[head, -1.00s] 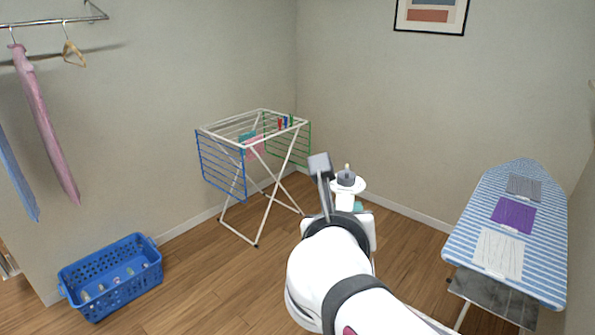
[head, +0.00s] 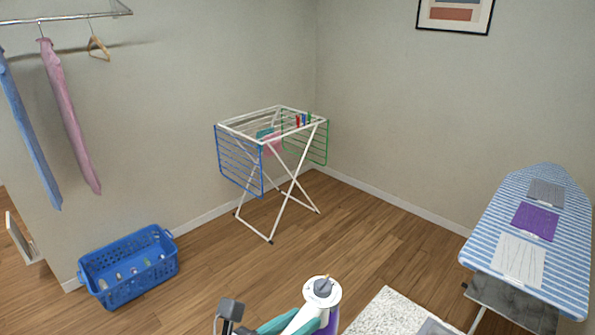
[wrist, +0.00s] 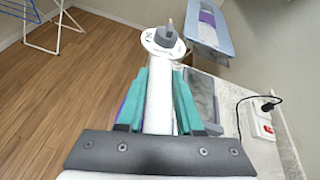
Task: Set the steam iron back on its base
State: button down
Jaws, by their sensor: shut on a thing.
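My gripper (head: 298,319) is at the bottom edge of the head view. Its two teal fingers also show in the wrist view (wrist: 160,102). They are shut on the steam iron (wrist: 159,90), a white body with a little purple at its side. A round white disc with a grey knob shows at the far end of it. In the head view this disc end of the iron (head: 322,291) is above the floor. The rest of the iron is hidden by the fingers or cut off. I cannot make out the iron's base in either view.
A striped ironing board (head: 500,215) with several cloths stands at the right. A white speckled surface (head: 385,312) lies at the bottom. A drying rack (head: 268,150) and a blue basket (head: 128,278) are further left. A wall socket with a black plug (wrist: 266,106) shows in the wrist view.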

jog(key=s+a+f+m+g+h, duration=0.1)
jog(key=s+f+m+g+h, duration=0.1)
jog(key=s, duration=0.7)
jog(key=shift+a+f, duration=0.3)
jog(key=shift+f, duration=0.45)
jog(key=shift+s, duration=0.1)
notch_tip(320, 180, down, 10)
jog(key=shift+r, duration=0.15)
jog(key=c, duration=0.6)
grip_release()
jog(key=shift+o, duration=0.2)
